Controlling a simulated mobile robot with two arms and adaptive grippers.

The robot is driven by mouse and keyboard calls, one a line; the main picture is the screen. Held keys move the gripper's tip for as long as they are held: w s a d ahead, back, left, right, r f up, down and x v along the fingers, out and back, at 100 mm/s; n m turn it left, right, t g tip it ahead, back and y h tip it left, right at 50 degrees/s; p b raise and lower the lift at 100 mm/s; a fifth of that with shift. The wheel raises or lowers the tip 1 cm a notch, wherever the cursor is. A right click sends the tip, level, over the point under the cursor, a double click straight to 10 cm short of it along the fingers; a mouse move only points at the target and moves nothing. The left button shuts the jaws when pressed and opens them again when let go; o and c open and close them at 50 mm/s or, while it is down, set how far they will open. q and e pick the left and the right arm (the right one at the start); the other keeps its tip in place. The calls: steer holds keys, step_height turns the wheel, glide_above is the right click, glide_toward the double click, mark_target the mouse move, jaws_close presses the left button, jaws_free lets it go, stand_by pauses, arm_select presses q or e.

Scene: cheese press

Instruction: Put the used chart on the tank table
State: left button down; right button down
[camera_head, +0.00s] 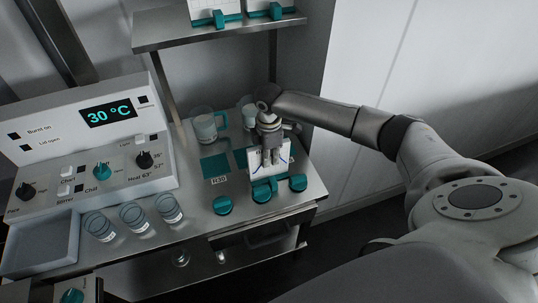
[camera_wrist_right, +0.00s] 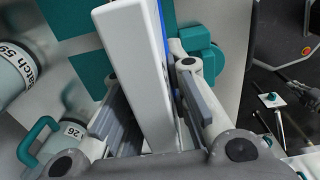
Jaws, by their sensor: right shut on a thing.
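A chart (camera_head: 266,174), a white card with a blue curve and a teal clip at its foot, stands upright at the right part of the steel table (camera_head: 190,222). My right gripper (camera_head: 271,157) points down over the chart's top edge and is shut on it. In the right wrist view the chart (camera_wrist_right: 138,70) is a white slab between the two fingers, with a blue strip on one side. Whether its foot touches the table is unclear. I cannot tell which surface is the tank table. My left gripper is not in view.
A control panel (camera_head: 85,135) reading 30 °C stands at the left. Several glass jars (camera_head: 134,218) stand before it. A jug (camera_head: 206,127) stands behind teal mats (camera_head: 215,168). Teal round lids (camera_head: 223,205) line the front edge. Two charts (camera_head: 216,12) stand on the upper shelf (camera_head: 195,36).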

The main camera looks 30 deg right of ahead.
steer(key=c, duration=1.4)
jaws_free()
step_height(320, 180, up, 12)
steer(key=shift+r+b, duration=0.15)
steer(key=shift+b, duration=0.45)
